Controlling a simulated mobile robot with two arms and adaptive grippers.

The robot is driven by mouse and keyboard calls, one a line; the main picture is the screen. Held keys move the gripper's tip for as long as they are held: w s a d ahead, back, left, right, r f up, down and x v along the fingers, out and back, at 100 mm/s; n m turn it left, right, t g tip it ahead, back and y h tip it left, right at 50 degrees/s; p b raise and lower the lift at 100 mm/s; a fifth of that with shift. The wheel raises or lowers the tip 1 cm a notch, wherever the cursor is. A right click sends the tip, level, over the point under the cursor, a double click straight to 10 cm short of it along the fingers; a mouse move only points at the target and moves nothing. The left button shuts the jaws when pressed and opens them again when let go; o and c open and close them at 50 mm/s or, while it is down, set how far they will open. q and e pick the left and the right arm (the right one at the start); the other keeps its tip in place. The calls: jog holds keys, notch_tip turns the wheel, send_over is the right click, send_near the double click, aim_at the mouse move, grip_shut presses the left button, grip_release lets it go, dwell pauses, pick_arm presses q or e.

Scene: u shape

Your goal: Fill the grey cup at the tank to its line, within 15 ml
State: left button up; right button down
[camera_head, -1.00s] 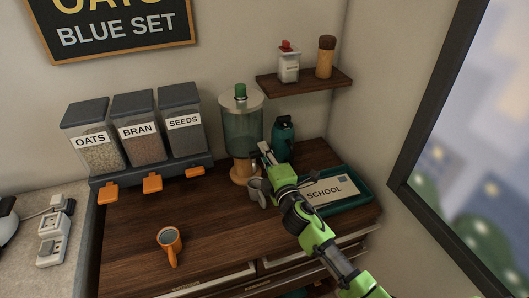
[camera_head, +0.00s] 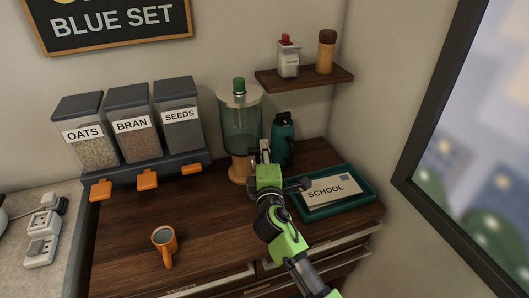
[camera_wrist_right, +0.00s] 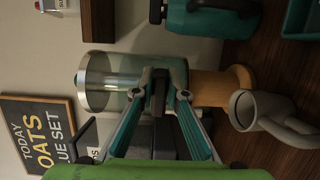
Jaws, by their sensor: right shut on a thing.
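The tank (camera_head: 240,125) is a clear cylinder with a green knob, on a wooden stand (camera_head: 239,170) at the back of the counter. It lies sideways in the right wrist view (camera_wrist_right: 100,80). My right gripper (camera_head: 264,152) is in front of it, its fingers (camera_wrist_right: 159,88) closed on a small dark part, which looks like the tank's tap lever. The grey cup (camera_wrist_right: 244,109) stands by the foot of the stand, apart from the fingers, its mouth open. Its line and water level cannot be made out. In the head view my right arm hides the cup. My left gripper is out of view.
A teal bottle (camera_head: 283,140) stands just right of the tank, and a teal tray (camera_head: 358,197) with a SCHOOL envelope is further right. Dispensers (camera_head: 130,130) are at the left, a shelf (camera_head: 304,78) above. The middle counter is clear.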

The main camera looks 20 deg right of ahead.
jog(key=c, duration=2)
grip_release()
jog(key=v, duration=1.2)
jog(key=shift+a, duration=0.1)
